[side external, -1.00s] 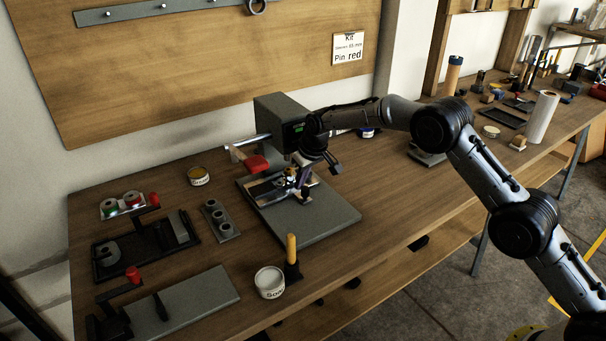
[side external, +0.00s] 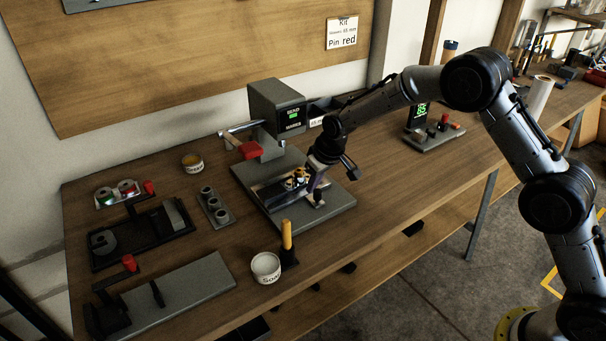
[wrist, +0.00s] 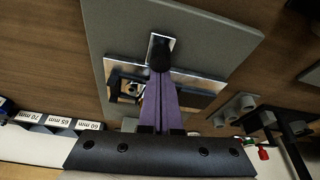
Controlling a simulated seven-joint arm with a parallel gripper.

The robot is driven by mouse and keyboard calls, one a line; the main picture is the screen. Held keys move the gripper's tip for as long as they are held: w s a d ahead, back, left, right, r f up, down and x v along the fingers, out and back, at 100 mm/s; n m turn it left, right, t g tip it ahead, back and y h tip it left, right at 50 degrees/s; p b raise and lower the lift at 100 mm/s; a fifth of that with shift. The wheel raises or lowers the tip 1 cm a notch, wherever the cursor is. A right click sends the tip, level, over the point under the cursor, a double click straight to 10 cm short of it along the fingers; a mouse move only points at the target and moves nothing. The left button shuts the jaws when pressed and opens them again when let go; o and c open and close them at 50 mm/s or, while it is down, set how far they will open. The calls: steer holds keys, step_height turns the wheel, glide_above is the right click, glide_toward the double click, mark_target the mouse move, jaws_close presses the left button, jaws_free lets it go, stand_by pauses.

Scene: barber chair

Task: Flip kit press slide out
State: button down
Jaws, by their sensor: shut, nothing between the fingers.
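The kit press (side external: 276,108) is a grey head with a green-lit display and a red-ended lever (side external: 250,150), standing on a grey base plate (side external: 335,203). Its slide (side external: 268,193), a silver and dark plate carrying small dark and yellowish parts, lies on the base under and in front of the head. My gripper (side external: 313,188) is shut and empty, low over the slide's front end. In the wrist view the shut fingers (wrist: 160,80) reach a black knob (wrist: 160,56) on the slide's silver tab (wrist: 161,40). I cannot tell whether they touch it. The fingers hide the slide's middle.
A row of dark cups (side external: 214,206), black fixtures with red knobs (side external: 145,235) and a long grey plate (side external: 180,292) lie left. A white tub (side external: 265,267) and yellow-handled tool (side external: 287,236) stand in front. Labelled bins (wrist: 58,122) are behind; a device with green digits (side external: 420,115) stands right.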

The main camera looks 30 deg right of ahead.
mark_target(318, 199)
steer(key=s, duration=0.3)
steer(key=shift+s, duration=0.35)
steer(key=shift+s+f, duration=0.1)
steer(key=shift+s, duration=0.1)
steer(key=shift+s, duration=0.1)
steer(key=v, duration=1)
steer(key=shift+w, duration=0.25)
